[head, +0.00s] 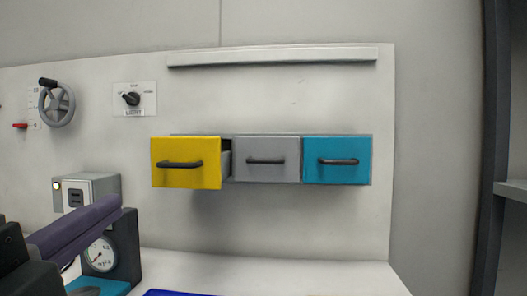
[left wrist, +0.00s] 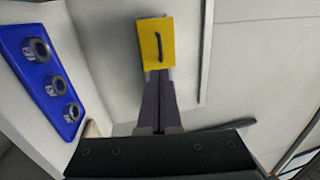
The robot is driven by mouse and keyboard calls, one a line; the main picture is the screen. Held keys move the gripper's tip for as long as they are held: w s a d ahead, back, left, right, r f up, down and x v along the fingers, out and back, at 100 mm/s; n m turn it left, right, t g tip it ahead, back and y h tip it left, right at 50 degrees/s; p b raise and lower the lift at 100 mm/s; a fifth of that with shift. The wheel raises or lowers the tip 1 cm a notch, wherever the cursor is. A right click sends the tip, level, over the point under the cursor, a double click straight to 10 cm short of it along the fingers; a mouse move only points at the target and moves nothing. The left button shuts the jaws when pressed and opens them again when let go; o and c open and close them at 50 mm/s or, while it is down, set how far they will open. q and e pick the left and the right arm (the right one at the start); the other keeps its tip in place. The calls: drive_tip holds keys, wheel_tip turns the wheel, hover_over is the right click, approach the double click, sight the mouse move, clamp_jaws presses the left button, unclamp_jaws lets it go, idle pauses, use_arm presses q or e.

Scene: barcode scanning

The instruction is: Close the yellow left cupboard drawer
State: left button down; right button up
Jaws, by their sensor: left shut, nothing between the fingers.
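The yellow drawer (head: 200,178) is the left one of three in the wall cupboard in the head view. It stands out from the cupboard, ahead of the grey and teal drawers, with a dark gap along its right side. Its front has a dark bar handle (head: 180,163). My left gripper (head: 118,204), with purple fingers, is shut and empty at the lower left, below and left of the drawer. In the left wrist view the yellow drawer (left wrist: 171,43) appears just beyond the shut fingertips (left wrist: 158,74); I cannot tell whether they touch. My right gripper is not in view.
The grey drawer (head: 266,176) and teal drawer (head: 337,174) look shut. A gauge (head: 100,255) and a grey box (head: 105,185) are near my left arm. A handwheel (head: 58,104) is on the wall. A blue plate with round fittings (left wrist: 32,82) shows in the left wrist view.

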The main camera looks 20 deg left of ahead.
use_arm(q)
drive_tip(key=p, duration=0.3)
approach(169, 167)
drive_tip(key=x, duration=0.5)
drive_tip(key=shift+w+r, duration=0.15)
drive_tip(key=shift+w, duration=0.05)
drive_tip(key=shift+w+a, duration=0.25)
drive_tip(key=shift+w, duration=0.4)
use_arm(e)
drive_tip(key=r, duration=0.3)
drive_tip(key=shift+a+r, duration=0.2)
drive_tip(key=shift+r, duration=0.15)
use_arm(q)
drive_tip(key=shift+w, duration=0.1)
